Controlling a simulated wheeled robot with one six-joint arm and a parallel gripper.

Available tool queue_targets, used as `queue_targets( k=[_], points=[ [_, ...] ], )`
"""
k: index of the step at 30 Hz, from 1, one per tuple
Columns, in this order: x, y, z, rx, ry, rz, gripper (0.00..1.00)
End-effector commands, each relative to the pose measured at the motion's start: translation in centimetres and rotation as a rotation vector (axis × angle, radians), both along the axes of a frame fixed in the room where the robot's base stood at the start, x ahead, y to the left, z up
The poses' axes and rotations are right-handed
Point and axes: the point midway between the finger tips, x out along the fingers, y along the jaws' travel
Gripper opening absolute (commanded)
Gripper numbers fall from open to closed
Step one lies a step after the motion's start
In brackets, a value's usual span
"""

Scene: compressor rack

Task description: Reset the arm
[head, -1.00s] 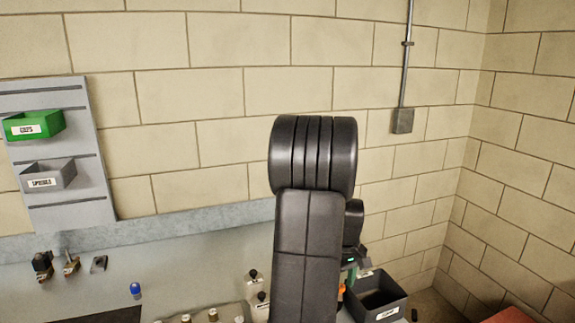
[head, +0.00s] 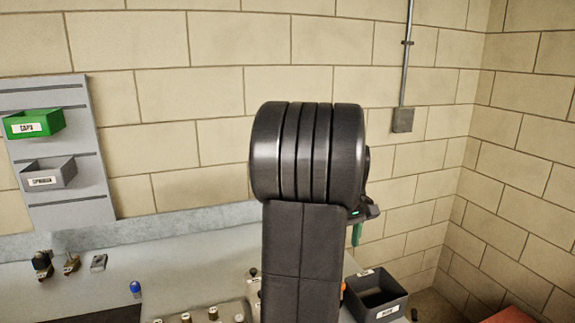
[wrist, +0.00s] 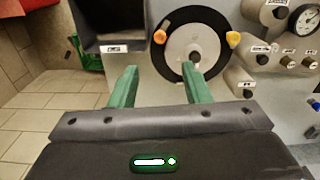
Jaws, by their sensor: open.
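My gripper (wrist: 156,88) shows in the wrist view with its two green fingers apart and nothing between them. Beyond the fingertips is a round dark disc with a pale face (wrist: 190,50), with an orange knob (wrist: 161,37) and a yellow knob (wrist: 233,39) at its sides. I cannot tell the exact gap to it, but the fingers look clear of it. In the head view my dark arm rises in the middle and hides most of the gripper; only a small green part shows at its right.
A dark bin (head: 375,295) stands right of my arm. A panel with several knobs and a gauge (wrist: 306,20) is at the wrist view's right. A green bin (head: 33,123) and a grey bin (head: 48,173) hang at left. A blue knob (head: 135,289) stands on the bench.

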Motion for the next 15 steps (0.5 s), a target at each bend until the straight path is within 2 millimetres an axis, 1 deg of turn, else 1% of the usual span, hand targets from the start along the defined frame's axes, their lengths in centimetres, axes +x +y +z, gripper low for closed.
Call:
queue_targets(
  k=[1, 15],
  points=[
    [-0.1, 0.0, -1.4, 0.002, 0.011, 0.000, 0.43],
    [-0.2, 0.0, -10.8, 0.002, 0.010, -0.001, 0.43]
  ],
)
